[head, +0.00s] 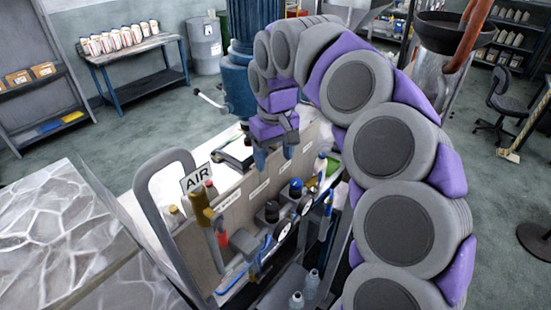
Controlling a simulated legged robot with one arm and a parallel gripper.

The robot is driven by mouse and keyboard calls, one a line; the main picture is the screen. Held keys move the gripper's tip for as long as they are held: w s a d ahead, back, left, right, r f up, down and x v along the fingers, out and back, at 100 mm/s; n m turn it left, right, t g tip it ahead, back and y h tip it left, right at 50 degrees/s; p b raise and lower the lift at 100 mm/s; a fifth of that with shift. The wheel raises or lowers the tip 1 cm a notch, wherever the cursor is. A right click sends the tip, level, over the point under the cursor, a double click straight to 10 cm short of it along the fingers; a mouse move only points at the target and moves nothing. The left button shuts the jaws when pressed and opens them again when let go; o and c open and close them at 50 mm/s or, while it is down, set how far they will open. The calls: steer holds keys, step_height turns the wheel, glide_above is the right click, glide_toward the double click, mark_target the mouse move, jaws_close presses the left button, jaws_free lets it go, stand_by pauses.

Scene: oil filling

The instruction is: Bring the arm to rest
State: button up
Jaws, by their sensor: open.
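My arm rises from the lower right of the head view and curves over to the left. My gripper (274,158) hangs at its end, pointing down, with its two fingers apart and nothing seen between them. It is above or in front of the back panel of a tool cart (240,185); I cannot tell the exact distance. The cart carries an "AIR" sign (197,179), hand tools, gauges and small bottles. The arm hides part of the cart's right side.
A stone-patterned surface (55,225) lies at the left. Behind stand a blue table (130,52) with several white containers, a grey drum (204,45) and a blue machine column (240,75). A dark funnel (453,32) and a chair (505,105) are at the right. Open floor (150,130) lies behind the cart.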

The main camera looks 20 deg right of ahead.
steer(key=shift+a, duration=0.15)
steer(key=s+f+m+g+b, duration=0.2)
steer(key=s+f+b, duration=1.8)
steer(key=s+f, duration=1)
steer(key=s+m, duration=0.1)
steer(key=s, duration=0.2)
steer(key=shift+f, duration=0.15)
